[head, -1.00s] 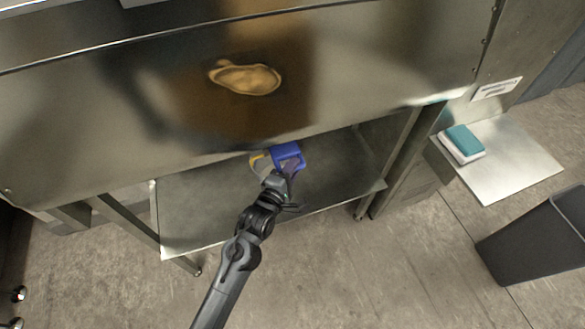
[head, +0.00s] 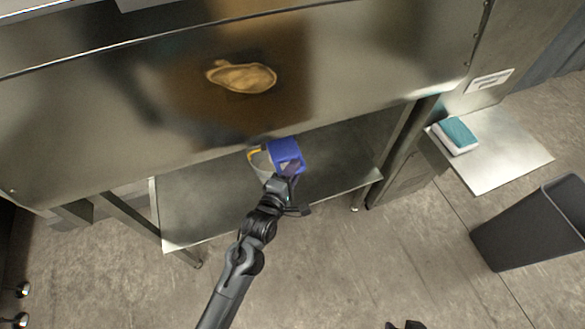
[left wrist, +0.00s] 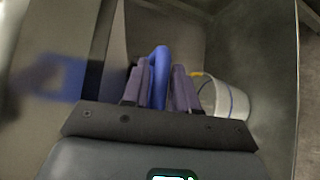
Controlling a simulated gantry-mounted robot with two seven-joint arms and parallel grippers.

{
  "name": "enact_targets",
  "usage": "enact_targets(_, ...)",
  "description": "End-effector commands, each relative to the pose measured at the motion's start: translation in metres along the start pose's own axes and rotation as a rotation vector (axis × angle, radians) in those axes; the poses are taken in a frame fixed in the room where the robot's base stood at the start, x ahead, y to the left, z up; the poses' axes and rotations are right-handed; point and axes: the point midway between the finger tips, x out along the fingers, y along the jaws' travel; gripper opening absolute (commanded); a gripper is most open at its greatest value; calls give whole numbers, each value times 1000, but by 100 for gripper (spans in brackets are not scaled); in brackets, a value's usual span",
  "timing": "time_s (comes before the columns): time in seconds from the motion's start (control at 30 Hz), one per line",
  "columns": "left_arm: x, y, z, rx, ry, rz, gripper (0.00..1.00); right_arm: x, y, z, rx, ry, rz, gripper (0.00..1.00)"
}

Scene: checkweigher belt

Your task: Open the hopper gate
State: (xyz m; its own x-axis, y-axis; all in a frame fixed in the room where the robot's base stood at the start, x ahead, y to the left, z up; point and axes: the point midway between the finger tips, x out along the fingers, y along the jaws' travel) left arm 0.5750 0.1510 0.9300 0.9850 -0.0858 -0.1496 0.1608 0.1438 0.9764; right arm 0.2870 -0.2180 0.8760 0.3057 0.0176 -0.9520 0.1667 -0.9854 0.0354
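A blue part with a loop-shaped handle (left wrist: 159,78), which I take to be the gate handle, hangs under the steel machine housing. In the head view it shows as a blue block (head: 286,152) just below the housing's lower edge. My left gripper (head: 288,174) is at it from the front. In the left wrist view the purple-grey fingers (left wrist: 160,88) stand close on either side of the blue loop and appear shut on it. The gate itself cannot be made out. A dark tip at the bottom edge, probably my right gripper (head: 405,325), is mostly cut off.
A pale bucket (left wrist: 225,100) with a yellow grip stands beside the handle, over the steel lower shelf (head: 215,205). At right are a side shelf (head: 500,165) with a teal-and-white block (head: 456,136) and a dark bin (head: 530,225). The floor in front is clear.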

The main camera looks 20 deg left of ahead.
Motion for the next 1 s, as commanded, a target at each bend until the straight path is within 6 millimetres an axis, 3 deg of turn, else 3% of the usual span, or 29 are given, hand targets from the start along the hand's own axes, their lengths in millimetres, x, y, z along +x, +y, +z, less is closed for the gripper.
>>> enact_targets(0.07, 0, 0, 0, 0, 0, 0, 41, 0, 0, 0, 0, 0, 0, 43)
enact_targets(0.47, -5, 0, 0, 0, 0, 0, 41, -1, 0, 0, 1, 0, -1, 43)
enact_targets(1.0, -86, 0, 0, -1, 0, -2, 41, -9, -1, -4, 4, 1, -3, 43)
